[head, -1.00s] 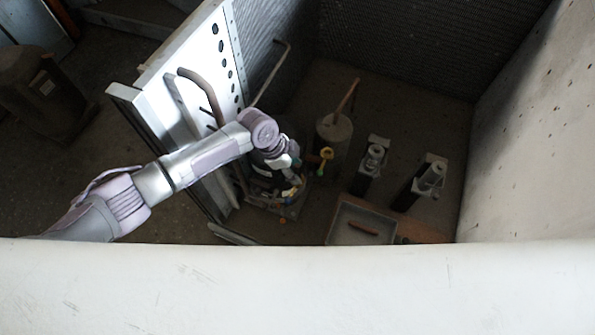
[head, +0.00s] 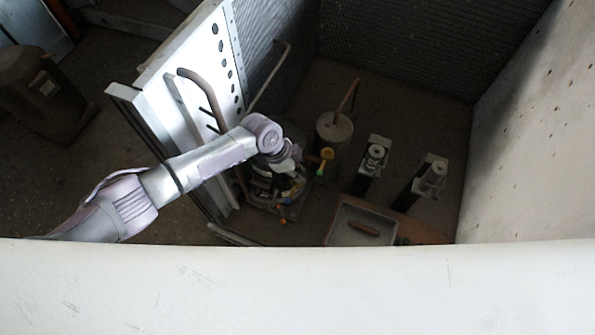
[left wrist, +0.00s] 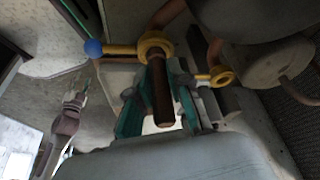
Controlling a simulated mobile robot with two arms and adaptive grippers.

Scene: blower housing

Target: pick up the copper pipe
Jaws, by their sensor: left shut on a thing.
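In the left wrist view the copper pipe (left wrist: 161,92) is a short, straight brown tube between the teal fingers of my left gripper (left wrist: 157,101). The gripper is shut on it. The pipe's far end meets or passes behind a yellow ring (left wrist: 155,45); I cannot tell whether they are joined. In the head view my left gripper (head: 284,182) is low in the housing, among dark machine parts and coloured fittings. The pipe in its grasp cannot be made out there.
A cylinder (head: 334,133) with a brown pipe stands right of the gripper, near a yellow-green fitting (head: 325,158). Two black-and-grey blocks (head: 371,165) and a tray (head: 343,235) holding a brown piece lie farther right. A perforated white panel (head: 205,50) borders the left. A pale wall edge (head: 300,285) crosses the front.

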